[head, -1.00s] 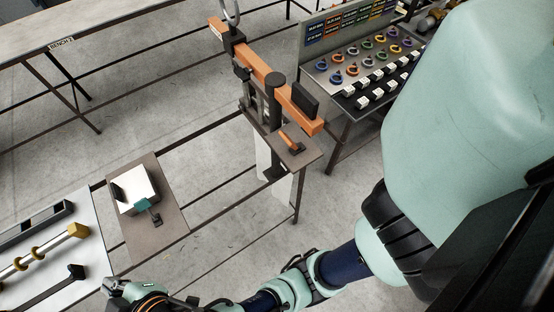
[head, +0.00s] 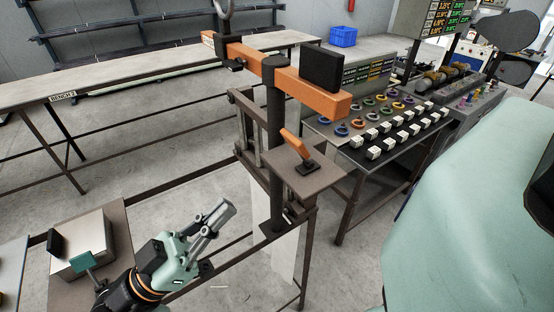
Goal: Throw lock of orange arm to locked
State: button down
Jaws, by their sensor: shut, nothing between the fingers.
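The orange arm (head: 313,96) is a beam on a dark vertical post, with a black block on its right end and a hook at its far left end. The lock is a small orange lever (head: 294,141) on a black base, fixed to a small grey plate (head: 318,176) below the beam. The lever leans up and to the left. My gripper (head: 223,214) is at lower centre, pointing up and right, shut and empty. It is left of and below the lever, clearly apart from it. Its fingertips are fully in view.
A panel of coloured knobs and white switches (head: 372,135) stands right of the post. A white box with a teal clamp (head: 84,262) is at lower left, beside my arm. A long bench (head: 120,85) runs behind.

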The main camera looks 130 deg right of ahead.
aim_at(292, 135)
jog(key=p+x, duration=0.1)
jog(key=x, duration=1.1)
jog(key=shift+s, duration=0.2)
jog(key=shift+s+r+t, duration=0.15)
jog(key=shift+r+t, duration=0.25)
jog(key=shift+t, duration=0.2)
jog(key=shift+s+r+t+p, duration=0.55)
jog(key=shift+r+t+p, duration=0.1)
jog(key=shift+t, duration=0.45)
jog(key=t, duration=0.1)
jog(key=s+r+t+p, duration=0.1)
jog(key=shift+s+t, duration=0.3)
jog(key=shift+s+a+r+b, duration=0.1)
jog(key=shift+s+b, duration=0.05)
jog(key=shift+s, duration=0.9)
jog(key=shift+s+r+b, duration=0.1)
jog(key=shift+s+b, duration=0.05)
jog(key=shift+s, duration=0.85)
